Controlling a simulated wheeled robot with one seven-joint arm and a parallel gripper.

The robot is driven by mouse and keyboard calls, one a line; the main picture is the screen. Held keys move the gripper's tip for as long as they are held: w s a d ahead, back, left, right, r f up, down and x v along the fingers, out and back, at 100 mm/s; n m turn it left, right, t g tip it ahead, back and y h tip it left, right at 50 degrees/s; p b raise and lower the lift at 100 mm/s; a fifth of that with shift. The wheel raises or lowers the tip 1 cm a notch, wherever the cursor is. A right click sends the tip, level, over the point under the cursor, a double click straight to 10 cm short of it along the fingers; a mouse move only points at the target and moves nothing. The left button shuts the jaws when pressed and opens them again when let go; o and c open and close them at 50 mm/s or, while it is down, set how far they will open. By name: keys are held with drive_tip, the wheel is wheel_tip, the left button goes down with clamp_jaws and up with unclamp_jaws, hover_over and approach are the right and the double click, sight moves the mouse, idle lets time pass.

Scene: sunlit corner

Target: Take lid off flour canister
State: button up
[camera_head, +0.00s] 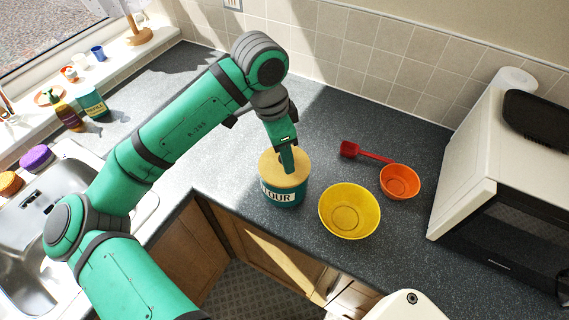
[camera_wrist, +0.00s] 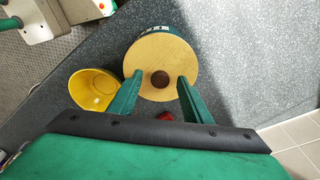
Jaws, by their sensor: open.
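The flour canister (camera_head: 281,194) is a teal tin with a white label reading "OUR" in the visible part, standing upright on the dark speckled counter. Its round light-wood lid (camera_head: 297,171) sits on top; in the wrist view the lid (camera_wrist: 163,53) shows a dark brown knob (camera_wrist: 160,79) in its middle. My gripper (camera_head: 288,170) is over the lid from above. In the wrist view my gripper (camera_wrist: 156,84) is open, with one finger on each side of the knob and gaps between. Whether the fingertips touch the lid I cannot tell. In the head view the knob is hidden by my gripper.
A yellow bowl (camera_head: 350,211) stands close to the right of the canister, with an orange bowl (camera_head: 400,181) and a red scoop (camera_head: 364,153) beyond. A white microwave (camera_head: 480,150) is at the right. The sink (camera_head: 40,225) is at the left. Counter behind the canister is clear.

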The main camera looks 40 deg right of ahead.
clamp_jaws()
